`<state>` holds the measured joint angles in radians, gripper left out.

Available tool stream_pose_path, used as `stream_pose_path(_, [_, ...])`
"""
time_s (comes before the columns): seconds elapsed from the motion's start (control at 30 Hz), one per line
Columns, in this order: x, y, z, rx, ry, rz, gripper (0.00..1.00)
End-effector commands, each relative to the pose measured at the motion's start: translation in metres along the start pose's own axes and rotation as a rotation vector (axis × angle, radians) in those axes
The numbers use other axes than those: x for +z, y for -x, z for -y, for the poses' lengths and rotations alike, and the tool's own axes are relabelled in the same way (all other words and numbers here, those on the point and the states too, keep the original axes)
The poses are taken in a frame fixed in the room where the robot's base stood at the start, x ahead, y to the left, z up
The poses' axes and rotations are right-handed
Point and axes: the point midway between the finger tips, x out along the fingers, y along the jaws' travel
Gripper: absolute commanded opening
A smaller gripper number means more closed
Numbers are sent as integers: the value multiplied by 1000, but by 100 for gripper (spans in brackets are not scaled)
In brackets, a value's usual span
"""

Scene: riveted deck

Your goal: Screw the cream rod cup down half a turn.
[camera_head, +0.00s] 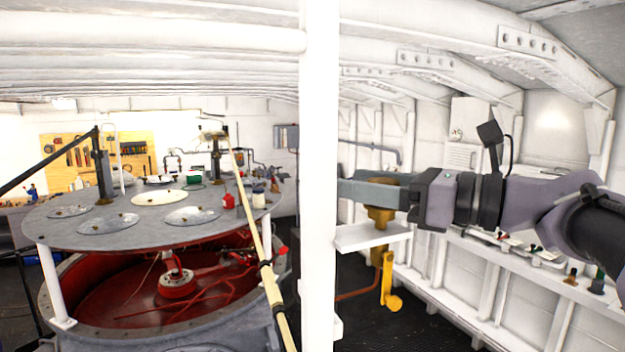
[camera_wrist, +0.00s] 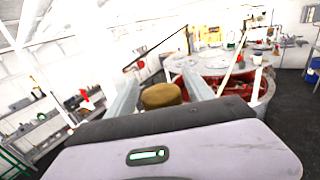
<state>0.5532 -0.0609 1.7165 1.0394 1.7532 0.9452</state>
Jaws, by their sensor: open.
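My gripper (camera_head: 355,190) reaches in from the right in the camera_head view, its fingers level and their tips meeting the edge of the white post. An ochre-brown cup (camera_head: 381,215) sits below the fingers, above a white ledge (camera_head: 372,237). In the camera_wrist view a round ochre-brown top (camera_wrist: 161,96) lies between the two grey fingers of my open gripper (camera_wrist: 162,78). A gap shows at the left finger; contact on the right is unclear. The cup looks ochre rather than cream. I make out no cup that is clearly cream.
A white post (camera_head: 319,170) stands just left of the fingertips. A yellow crank-like part (camera_head: 390,285) hangs below the ledge. Small fittings line the wall shelf (camera_head: 520,255) at right. A round grey table (camera_head: 150,215) over a red tub stands at left.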

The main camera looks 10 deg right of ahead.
Motion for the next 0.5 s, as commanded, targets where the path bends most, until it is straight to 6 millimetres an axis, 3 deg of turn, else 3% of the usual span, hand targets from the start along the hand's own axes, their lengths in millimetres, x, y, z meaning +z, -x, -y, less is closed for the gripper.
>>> stream_pose_path(0.07, [0, 0, 0, 0, 0, 0, 61])
stream_pose_path(0.4, [0, 0, 0, 0, 1, 0, 0])
stream_pose_path(0.5, [0, 0, 0, -3, 1, 0, 0])
